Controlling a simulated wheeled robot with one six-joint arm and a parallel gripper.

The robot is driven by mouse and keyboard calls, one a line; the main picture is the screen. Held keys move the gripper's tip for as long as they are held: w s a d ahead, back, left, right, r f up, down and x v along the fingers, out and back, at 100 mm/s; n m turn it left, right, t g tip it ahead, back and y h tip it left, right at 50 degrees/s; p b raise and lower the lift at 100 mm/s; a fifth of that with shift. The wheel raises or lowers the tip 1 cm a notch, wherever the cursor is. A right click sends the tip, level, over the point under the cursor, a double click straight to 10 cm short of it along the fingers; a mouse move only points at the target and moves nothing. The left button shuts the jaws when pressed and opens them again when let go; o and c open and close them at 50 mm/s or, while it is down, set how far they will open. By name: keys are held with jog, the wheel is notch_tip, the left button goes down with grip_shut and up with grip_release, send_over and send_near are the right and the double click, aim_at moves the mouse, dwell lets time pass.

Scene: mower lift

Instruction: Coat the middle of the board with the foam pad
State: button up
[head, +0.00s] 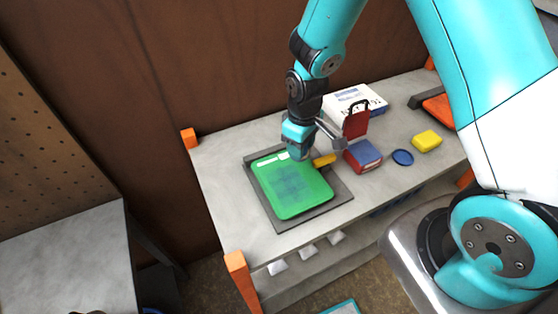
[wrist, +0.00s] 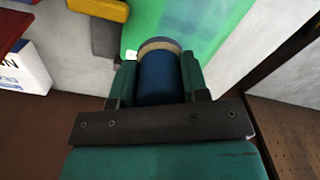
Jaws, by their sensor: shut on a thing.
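The green board (head: 290,199) lies on a dark grey mat (head: 336,198) on the workbench. A faint darker bluish patch covers its middle, with paler bands there in the wrist view (wrist: 190,22). My gripper (head: 297,150) is over the board's far edge, pointing down. In the wrist view its fingers (wrist: 158,82) are shut on a blue rounded grip with a tan rim, which looks like the foam pad (wrist: 158,78). The pad's underside is hidden, so I cannot tell whether it touches the board.
A yellow-and-grey tool (head: 324,160) lies beside the board's right edge. Further right are a red-and-blue box (head: 363,156), a blue disc (head: 402,157) and a yellow block (head: 427,141). A white box (head: 368,97) and a red upright item (head: 355,121) stand behind.

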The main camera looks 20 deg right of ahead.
jog(key=shift+r+p, duration=0.3)
jog(key=shift+r, duration=0.45)
